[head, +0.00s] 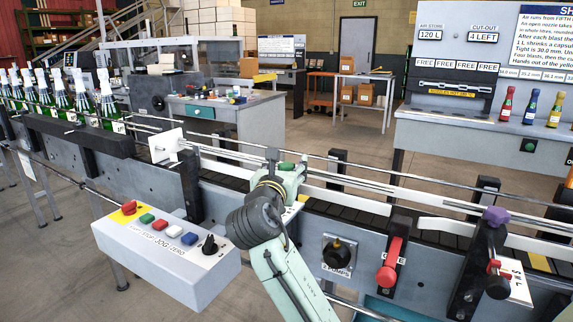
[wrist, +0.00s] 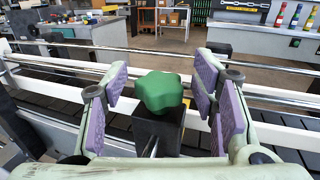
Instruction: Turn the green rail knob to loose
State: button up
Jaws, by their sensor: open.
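The green rail knob (wrist: 158,92) is a lobed knob on top of a dark square post (wrist: 157,131). In the wrist view it stands between the two purple-padded fingers of my gripper (wrist: 163,95). The fingers are open, with a visible gap on each side of the knob. In the head view my gripper (head: 288,176) is over the conveyor rail, and a little green shows there beside it. My arm hides much of the knob in the head view. The loose marking is not readable.
Metal guide rails (wrist: 265,92) run along the conveyor behind the knob. A control box (head: 165,252) with coloured buttons stands at the front left. Foiled bottles (head: 60,98) stand at the far left.

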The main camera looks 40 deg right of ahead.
jog(key=c, duration=1.2)
jog(key=n+t+y+b, duration=0.1)
jog(key=n+t+y, duration=0.1)
jog(key=n+t+y+b, duration=0.1)
jog(key=n+t+y, duration=0.1)
jog(key=shift+s+d+f+y, duration=0.1)
jog(key=shift+s+y, duration=0.05)
jog(key=shift+y, duration=0.25)
jog(key=shift+n+t+y+b, duration=0.7)
jog(key=shift+n+y+b, duration=0.3)
jog(key=shift+y, duration=0.4)
